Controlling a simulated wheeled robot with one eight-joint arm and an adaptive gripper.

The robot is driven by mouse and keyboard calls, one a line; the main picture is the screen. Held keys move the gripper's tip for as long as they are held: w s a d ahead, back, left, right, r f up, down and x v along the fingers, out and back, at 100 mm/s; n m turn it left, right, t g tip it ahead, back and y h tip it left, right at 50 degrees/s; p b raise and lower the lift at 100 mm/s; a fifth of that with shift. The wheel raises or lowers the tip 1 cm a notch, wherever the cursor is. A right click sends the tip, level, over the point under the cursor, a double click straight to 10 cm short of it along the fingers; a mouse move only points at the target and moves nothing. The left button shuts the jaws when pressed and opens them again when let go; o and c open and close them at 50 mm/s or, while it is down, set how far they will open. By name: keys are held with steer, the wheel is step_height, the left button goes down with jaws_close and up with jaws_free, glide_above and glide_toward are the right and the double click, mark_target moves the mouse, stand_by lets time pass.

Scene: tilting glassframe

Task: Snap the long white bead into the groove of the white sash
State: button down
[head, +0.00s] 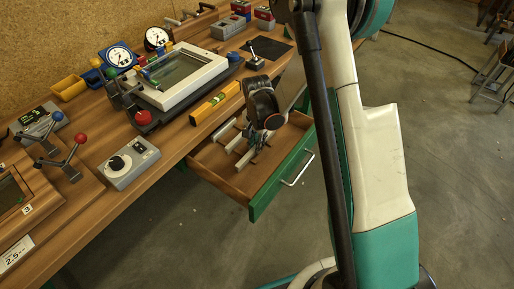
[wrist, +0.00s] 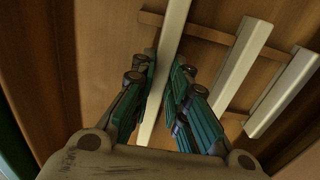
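The long white bead (wrist: 172,35) lies across wooden cross strips in the open drawer (head: 225,176). In the wrist view it runs between the two teal fingers of my gripper (wrist: 166,76). The fingers stand apart, one on each side of the bead; I cannot tell whether either touches it. In the head view my gripper (head: 251,150) reaches down into the drawer, and its body hides part of the beads. The white sash (head: 174,99) is a framed pane in a fixture on the bench, with dark clamps and coloured knobs around it. Its groove is too small to make out.
Two shorter white beads (wrist: 241,68) (wrist: 283,96) lie right of the long one in the wrist view. A yellow level (head: 214,103) lies on the bench above the drawer. A grey dial box (head: 130,163) and lever knobs stand along the bench. The floor to the right is mostly open.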

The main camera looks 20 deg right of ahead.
stand_by(0.3)
step_height(320, 180, up, 29)
steer(key=p, duration=1.2)
steer(key=shift+p, duration=0.35)
stand_by(0.4)
